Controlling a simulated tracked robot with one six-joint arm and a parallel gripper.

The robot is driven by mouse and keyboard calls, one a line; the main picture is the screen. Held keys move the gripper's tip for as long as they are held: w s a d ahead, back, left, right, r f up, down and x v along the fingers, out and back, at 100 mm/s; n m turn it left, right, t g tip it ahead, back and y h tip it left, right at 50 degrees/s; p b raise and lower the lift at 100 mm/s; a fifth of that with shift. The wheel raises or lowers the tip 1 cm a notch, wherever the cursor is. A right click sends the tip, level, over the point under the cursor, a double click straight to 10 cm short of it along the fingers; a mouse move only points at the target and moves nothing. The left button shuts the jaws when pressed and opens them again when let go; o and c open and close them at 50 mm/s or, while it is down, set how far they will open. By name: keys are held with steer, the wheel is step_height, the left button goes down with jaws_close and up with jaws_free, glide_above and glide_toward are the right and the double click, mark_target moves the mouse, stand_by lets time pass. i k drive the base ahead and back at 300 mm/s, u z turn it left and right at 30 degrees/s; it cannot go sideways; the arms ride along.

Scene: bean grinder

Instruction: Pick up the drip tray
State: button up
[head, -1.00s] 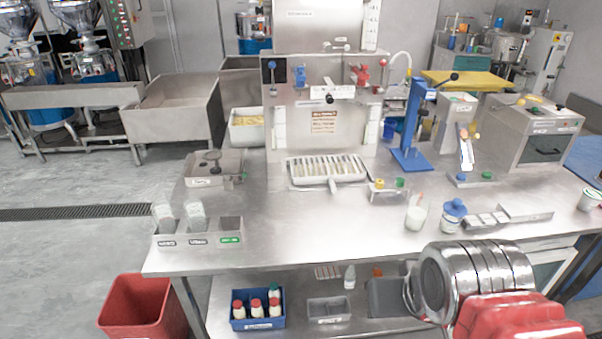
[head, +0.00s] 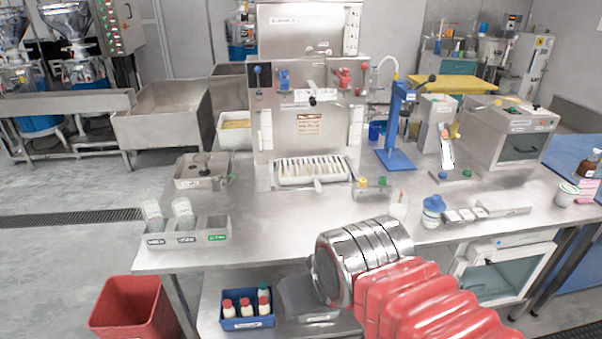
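The drip tray (head: 313,181) is a pale, shallow tray with a slatted top. It sits at the foot of the tall steel machine (head: 333,135) on the steel table (head: 270,227). My arm shows at the lower right as a red ribbed sleeve and a banded steel cylinder, in front of the table's front edge and apart from the drip tray in the picture. No gripper fingers can be made out.
A container rack (head: 187,238) stands at the front left of the table. A blue stand (head: 397,159), a blue-lidded jar (head: 433,212) and a cup (head: 399,205) stand to the right. The tabletop left of centre is clear. A red bin (head: 137,307) is on the floor.

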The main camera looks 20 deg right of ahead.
mark_target(317, 171)
steer(key=z, duration=0.05)
steer(key=i, duration=1)
steer(key=u, duration=0.05)
